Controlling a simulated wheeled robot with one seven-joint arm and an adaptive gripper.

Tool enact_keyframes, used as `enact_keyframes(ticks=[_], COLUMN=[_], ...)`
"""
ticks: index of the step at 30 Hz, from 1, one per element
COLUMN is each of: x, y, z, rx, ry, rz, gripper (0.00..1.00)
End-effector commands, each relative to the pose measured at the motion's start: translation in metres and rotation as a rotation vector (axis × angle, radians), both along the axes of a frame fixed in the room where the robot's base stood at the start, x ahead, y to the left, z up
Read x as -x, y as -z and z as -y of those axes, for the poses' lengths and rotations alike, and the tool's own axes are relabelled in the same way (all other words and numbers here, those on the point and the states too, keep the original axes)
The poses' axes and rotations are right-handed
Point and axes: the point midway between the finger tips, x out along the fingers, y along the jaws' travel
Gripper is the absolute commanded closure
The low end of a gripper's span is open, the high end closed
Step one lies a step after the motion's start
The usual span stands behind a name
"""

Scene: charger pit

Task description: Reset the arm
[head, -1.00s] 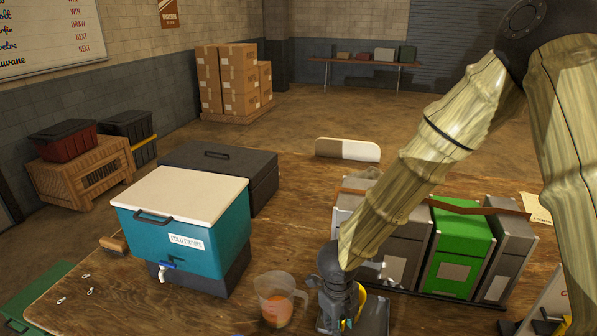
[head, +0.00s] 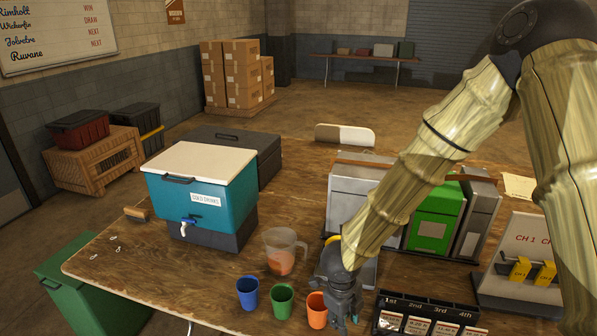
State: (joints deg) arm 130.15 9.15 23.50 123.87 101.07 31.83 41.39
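My arm reaches down from the upper right of the head view, and my gripper (head: 346,318) points down over the near part of the wooden table. It is just right of an orange cup (head: 317,310) and partly overlaps it in the picture. I cannot tell whether they touch. The fingers are small and dark, so I cannot make out whether they are open or shut. No held object shows between them.
A clear pitcher (head: 283,252) with orange liquid stands behind a green cup (head: 282,301) and a blue cup (head: 248,293). A teal cooler (head: 215,204) is at left. Grey and green units (head: 435,222) stand behind my arm. A labelled black rack (head: 430,308) is right of my gripper.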

Motion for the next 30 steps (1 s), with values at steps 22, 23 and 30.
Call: enact_keyframes(ticks=[22, 23, 30], x=[0.084, 0.091, 0.145], y=[0.130, 0.137, 0.183], z=[0.087, 0.090, 0.110], rx=[0.212, 0.216, 0.217], ry=[-0.920, -0.980, -1.449], rz=[-0.138, -0.147, -0.207], gripper=[0.70, 0.70, 0.70])
